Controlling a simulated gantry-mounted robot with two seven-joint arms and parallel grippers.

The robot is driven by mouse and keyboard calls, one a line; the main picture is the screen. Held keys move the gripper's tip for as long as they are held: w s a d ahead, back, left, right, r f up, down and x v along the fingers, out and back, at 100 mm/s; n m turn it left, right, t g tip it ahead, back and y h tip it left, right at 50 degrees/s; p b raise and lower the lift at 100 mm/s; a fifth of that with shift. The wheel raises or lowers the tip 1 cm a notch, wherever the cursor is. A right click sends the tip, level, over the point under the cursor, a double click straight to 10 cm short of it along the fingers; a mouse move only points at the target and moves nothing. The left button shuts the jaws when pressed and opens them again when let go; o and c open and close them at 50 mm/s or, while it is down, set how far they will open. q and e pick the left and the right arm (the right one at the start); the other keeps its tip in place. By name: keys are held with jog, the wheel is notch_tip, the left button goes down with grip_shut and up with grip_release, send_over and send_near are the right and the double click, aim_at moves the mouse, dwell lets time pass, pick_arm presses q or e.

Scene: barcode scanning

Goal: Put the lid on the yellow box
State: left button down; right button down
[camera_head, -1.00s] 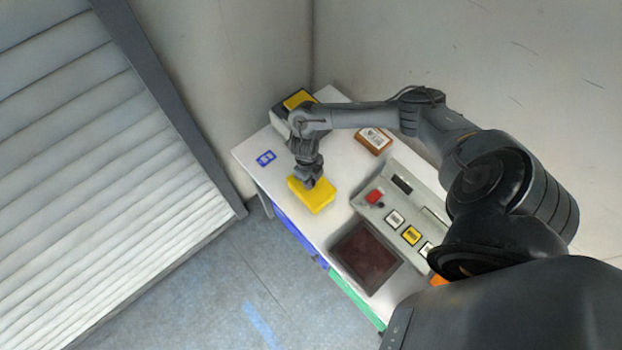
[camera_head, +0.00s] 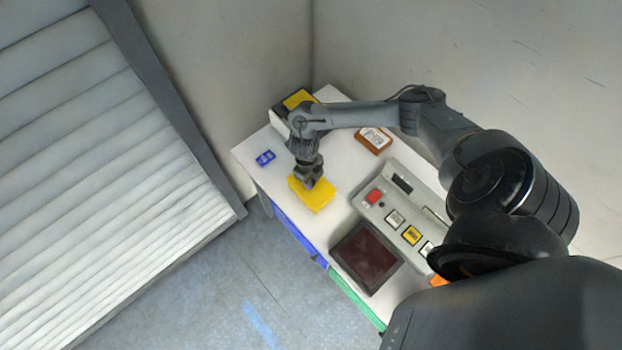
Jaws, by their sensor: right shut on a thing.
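A yellow box (camera_head: 316,198) sits near the front left edge of the white table, in the middle of the head view. My right gripper (camera_head: 309,181) is over the box, pointing down and shut at its top. The gripper hides part of the box top. I cannot tell the lid from the box body at this size. My left gripper is not in view.
The white table (camera_head: 335,222) also bears a grey panel (camera_head: 378,215) with a red button, a dark red square tray (camera_head: 367,257), a brown box with a label (camera_head: 373,140), a blue marker (camera_head: 265,158) and a black-and-yellow device (camera_head: 296,99) at the back corner.

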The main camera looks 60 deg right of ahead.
jog(key=c, duration=0.9)
grip_release()
jog(key=o, duration=0.6)
jog(key=shift+r+p, duration=1.7)
jog(key=shift+r, duration=0.4)
jog(key=shift+r+p, duration=1.15)
jog(key=shift+r, duration=0.3)
